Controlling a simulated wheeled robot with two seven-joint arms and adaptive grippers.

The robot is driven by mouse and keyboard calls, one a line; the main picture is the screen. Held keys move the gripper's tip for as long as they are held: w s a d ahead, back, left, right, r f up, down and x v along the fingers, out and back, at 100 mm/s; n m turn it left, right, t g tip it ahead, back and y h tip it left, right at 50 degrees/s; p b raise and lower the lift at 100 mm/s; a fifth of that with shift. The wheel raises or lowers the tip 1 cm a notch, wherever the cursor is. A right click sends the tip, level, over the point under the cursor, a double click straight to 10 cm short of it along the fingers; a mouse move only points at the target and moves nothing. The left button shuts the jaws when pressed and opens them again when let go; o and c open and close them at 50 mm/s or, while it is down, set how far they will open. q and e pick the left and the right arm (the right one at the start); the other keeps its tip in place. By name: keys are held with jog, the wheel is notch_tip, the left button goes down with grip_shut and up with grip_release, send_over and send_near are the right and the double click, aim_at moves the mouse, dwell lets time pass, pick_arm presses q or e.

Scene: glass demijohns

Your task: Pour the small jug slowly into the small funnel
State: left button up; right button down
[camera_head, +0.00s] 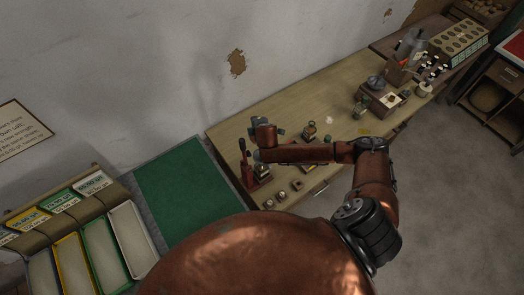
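One copper arm of mine, which I take as the right, reaches leftward over the wooden bench (237,131). Its far end (264,134) is a small copper and dark part above the bench's left end. Its fingers are too small and dark to read. A glass jar (262,173) stands below it, beside a red lever stand (246,168). I cannot make out a small jug or a small funnel with certainty; the arm covers part of this area. My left gripper is not in view.
Small stoppered bottles (310,131) and (361,107) stand behind the arm. Several small pieces lie at the front edge. A wooden box (382,100), a grey metal can (417,38) and a holed rack (459,40) are farther right. A green mat (180,190) and trays (129,235) are left.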

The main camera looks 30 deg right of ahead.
jog(key=shift+w+f+p, duration=0.15)
jog(key=shift+p, duration=0.7)
jog(key=shift+w+d+f+g+p, duration=0.1)
jog(key=shift+w+f+g+p, duration=0.3)
jog(key=shift+g+p, duration=0.35)
jog(key=shift+w+d+f+y, duration=0.1)
jog(key=shift+w+f+y, duration=0.1)
jog(key=shift+w+y, duration=0.15)
jog(key=w+d+f+g+y+b, duration=0.1)
jog(key=w+f+g+b, duration=0.5)
jog(key=b, duration=0.7)
jog(key=shift+d+f+g+y, duration=0.3)
jog(key=shift+f+g+y, duration=0.1)
jog(key=shift+g, duration=0.15)
